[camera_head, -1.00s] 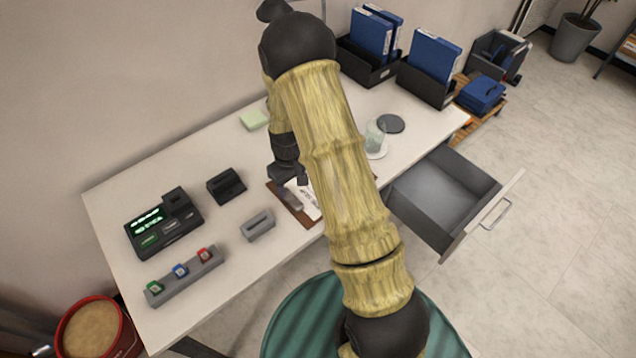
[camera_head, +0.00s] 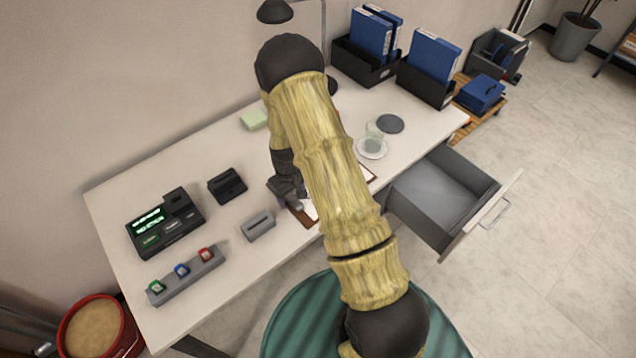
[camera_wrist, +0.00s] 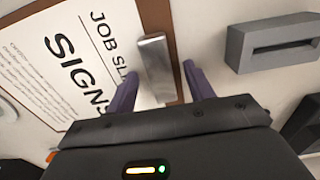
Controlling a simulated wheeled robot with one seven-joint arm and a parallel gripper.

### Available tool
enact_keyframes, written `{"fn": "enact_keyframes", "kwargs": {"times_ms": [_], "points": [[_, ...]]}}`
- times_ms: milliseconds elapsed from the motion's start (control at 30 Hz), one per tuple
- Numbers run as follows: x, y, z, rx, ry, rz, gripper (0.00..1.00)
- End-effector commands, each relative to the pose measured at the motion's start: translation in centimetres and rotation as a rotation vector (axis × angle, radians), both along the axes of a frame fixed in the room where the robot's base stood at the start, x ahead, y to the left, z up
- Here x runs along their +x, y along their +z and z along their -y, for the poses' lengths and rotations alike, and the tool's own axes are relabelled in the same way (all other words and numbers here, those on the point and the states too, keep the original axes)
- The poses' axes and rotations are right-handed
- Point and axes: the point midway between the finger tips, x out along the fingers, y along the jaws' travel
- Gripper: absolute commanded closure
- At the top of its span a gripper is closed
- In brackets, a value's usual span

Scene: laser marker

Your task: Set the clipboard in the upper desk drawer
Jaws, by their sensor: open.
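The clipboard (camera_head: 311,210) lies on the desk, a brown board with white paper, mostly hidden behind my arm in the head view. In the wrist view the clipboard (camera_wrist: 153,14) shows printed paper and a metal clip (camera_wrist: 157,66). My gripper (camera_wrist: 160,70) is open, its two purple fingers on either side of the clip; contact cannot be told. In the head view my gripper (camera_head: 291,196) is over the clipboard's left end. The desk drawer (camera_head: 437,193) is pulled open at the desk's right side and looks empty.
A grey slotted block (camera_head: 258,226) stands close left of the clipboard; it also shows in the wrist view (camera_wrist: 275,45). A glass on a saucer (camera_head: 373,146) stands beyond the clipboard. A dark device (camera_head: 165,225) sits at left. A green stool (camera_head: 300,320) is in front.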

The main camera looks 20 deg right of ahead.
Motion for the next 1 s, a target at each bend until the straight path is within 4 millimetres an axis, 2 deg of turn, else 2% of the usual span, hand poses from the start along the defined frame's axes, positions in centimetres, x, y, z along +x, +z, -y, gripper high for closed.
{"fn": "enact_keyframes", "kwargs": {"times_ms": [133, 167, 400, 767, 1000], "points": [[0.0, 0.0, 0.0, 0.000, 0.000, 0.000, 0.47], [0.0, 0.0, 0.0, 0.000, 0.000, 0.000, 0.51], [0.0, 0.0, 0.0, 0.000, 0.000, 0.000, 0.98], [0.1, 0.6, 0.0, -0.001, 0.000, 0.001, 1.00], [0.2, 3.8, 0.0, 0.000, -0.001, 0.005, 1.00]]}}
